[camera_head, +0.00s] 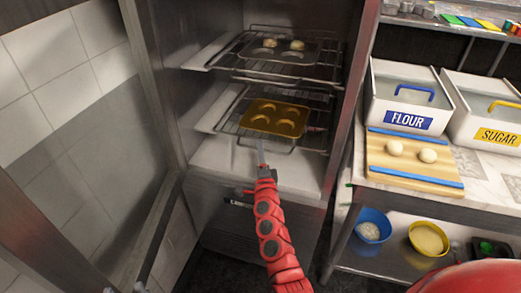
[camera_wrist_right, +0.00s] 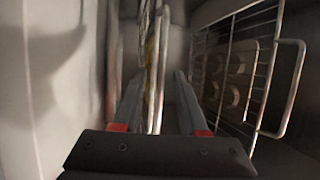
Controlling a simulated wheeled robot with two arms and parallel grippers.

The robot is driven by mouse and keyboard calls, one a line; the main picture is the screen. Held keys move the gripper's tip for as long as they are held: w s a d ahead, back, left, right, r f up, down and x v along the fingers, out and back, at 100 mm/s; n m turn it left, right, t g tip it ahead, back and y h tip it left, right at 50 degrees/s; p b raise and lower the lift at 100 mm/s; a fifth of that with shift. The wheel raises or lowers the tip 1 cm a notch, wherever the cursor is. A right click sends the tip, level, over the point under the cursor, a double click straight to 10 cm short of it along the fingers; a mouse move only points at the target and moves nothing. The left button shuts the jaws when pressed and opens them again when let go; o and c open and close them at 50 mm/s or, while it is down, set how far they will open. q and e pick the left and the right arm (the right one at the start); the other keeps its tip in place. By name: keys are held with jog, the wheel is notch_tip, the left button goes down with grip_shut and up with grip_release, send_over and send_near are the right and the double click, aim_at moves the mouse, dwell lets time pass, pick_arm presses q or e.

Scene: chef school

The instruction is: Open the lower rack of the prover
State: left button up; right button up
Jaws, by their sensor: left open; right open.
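The prover is a tall metal cabinet standing open. Its lower rack (camera_head: 226,127) is a wire shelf holding a yellow moulded tray (camera_head: 275,117). My right gripper (camera_head: 261,152), on the red arm, is at the front edge of this rack. In the right wrist view, the right gripper (camera_wrist_right: 158,105) is open, and the rack's front wire bar (camera_wrist_right: 164,50) shows edge-on between its fingers; I cannot tell whether they touch it. Only the tips of my left gripper (camera_head: 124,288) show at the bottom left edge, open and away from the rack.
The upper rack (camera_head: 245,68) holds a dark tray with dough balls; it also shows in the right wrist view (camera_wrist_right: 283,88). A counter right of the prover carries flour (camera_head: 408,96) and sugar (camera_head: 488,112) bins and a board (camera_head: 413,172) with dough. Bowls stand on its lower shelf.

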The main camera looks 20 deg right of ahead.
jog(key=shift+w+d+r, duration=0.15)
jog(key=shift+w, duration=0.45)
grip_shut()
dwell(1.1)
